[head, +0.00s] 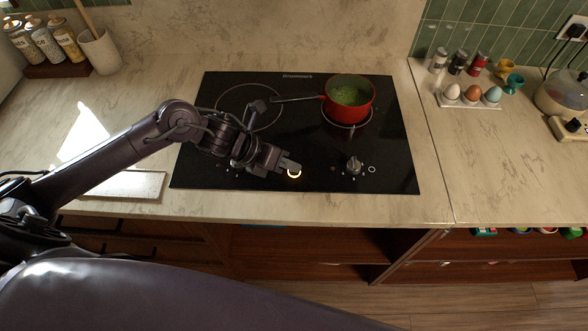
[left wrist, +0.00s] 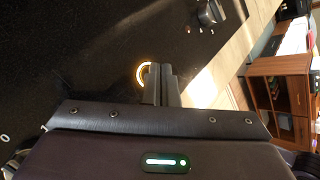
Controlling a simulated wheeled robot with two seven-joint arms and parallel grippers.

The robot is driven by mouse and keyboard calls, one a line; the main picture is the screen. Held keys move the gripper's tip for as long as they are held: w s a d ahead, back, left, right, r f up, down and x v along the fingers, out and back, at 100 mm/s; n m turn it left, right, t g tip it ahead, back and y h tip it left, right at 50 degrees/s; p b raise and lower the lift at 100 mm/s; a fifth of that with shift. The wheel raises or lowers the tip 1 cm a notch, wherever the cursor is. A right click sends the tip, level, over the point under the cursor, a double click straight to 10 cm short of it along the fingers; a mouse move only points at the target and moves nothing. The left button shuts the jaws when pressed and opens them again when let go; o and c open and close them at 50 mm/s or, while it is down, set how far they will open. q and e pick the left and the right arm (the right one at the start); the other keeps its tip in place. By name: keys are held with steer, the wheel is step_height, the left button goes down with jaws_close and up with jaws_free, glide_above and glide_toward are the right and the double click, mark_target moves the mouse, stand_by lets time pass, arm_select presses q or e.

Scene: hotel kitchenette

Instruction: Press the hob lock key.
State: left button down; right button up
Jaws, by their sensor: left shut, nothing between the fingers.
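The black glass hob (head: 300,130) is set into the pale counter. A round key with a glowing yellow-white ring (head: 294,174), which I take for the hob lock key, is near the hob's front edge. The ring also shows in the left wrist view (left wrist: 141,74), partly hidden by the fingers. My left gripper (head: 291,166) is shut and empty, its fingertips over or right beside the ring. I cannot tell whether they touch the glass. It also shows in the left wrist view (left wrist: 165,72). My right gripper is in neither view.
A red pot (head: 361,108) with green contents stands on the hob's back right, its handle pointing left. A control knob (head: 353,165) is right of the ring. Eggs in a holder (head: 470,101) stand on the right counter. A pale board (head: 135,184) lies at left.

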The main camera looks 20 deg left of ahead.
mark_target(289, 173)
arm_select(q)
steer(key=shift+f, duration=0.1)
stand_by(0.3)
steer(key=shift+r, duration=0.65)
steer(key=shift+r, duration=0.1)
step_height(289, 173, up, 6)
steer(key=p, duration=0.3)
steer(key=shift+p, duration=0.3)
